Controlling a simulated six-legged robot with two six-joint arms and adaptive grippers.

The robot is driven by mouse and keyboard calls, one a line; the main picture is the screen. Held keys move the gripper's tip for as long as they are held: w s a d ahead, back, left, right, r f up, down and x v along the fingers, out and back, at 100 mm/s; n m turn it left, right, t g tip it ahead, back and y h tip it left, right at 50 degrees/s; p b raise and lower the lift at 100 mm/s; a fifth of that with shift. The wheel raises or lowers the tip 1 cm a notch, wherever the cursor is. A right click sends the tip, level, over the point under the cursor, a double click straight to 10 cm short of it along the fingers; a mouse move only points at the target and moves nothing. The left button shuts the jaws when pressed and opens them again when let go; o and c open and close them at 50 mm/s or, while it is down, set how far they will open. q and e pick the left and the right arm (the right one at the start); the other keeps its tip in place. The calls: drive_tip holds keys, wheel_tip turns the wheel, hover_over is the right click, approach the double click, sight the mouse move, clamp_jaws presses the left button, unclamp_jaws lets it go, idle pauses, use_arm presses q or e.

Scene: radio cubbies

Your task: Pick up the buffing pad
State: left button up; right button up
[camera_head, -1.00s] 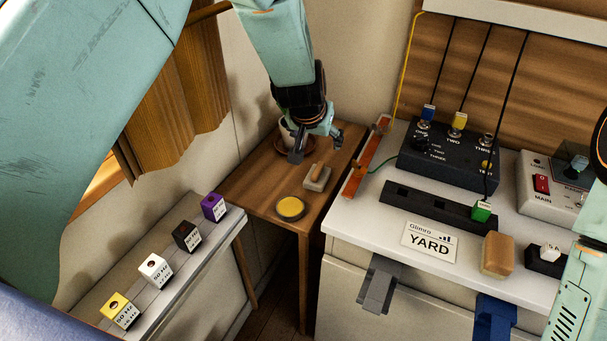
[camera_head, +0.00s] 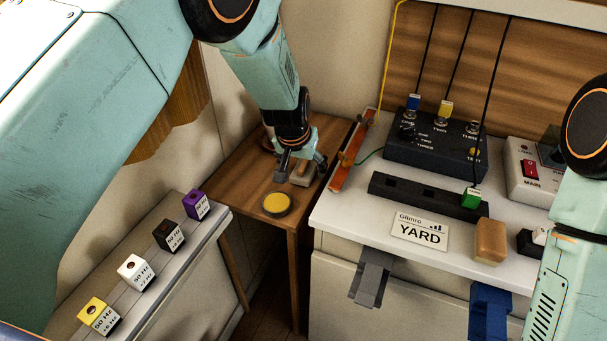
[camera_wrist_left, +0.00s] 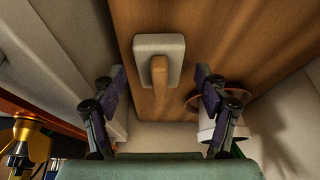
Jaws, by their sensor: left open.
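The buffing pad, a pale grey block with a wooden handle (camera_head: 304,171), lies on the small wooden table (camera_head: 245,180). In the left wrist view the pad (camera_wrist_left: 145,46) lies flat with its handle on top. My left gripper (camera_head: 302,164) is open and points down over the pad, partly hiding it in the head view. In the left wrist view the open fingers (camera_wrist_left: 161,85) stand to either side of the handle's line, apart from it. My right arm shows at the right edge, but its gripper is out of view.
A yellow-topped round tin (camera_head: 276,204) sits in front of the pad. A cup (camera_wrist_left: 206,122) on a reddish saucer is near the right finger in the wrist view. The white console counter (camera_head: 345,209), with an orange strip (camera_head: 354,150), stands right of the table.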

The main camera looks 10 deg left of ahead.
use_arm(q)
drive_tip(key=shift+w+f, duration=0.1)
drive_tip(key=shift+f, duration=0.1)
drive_tip(key=shift+r, duration=0.1)
drive_tip(key=shift+c, duration=0.6)
drive_tip(key=c, duration=1)
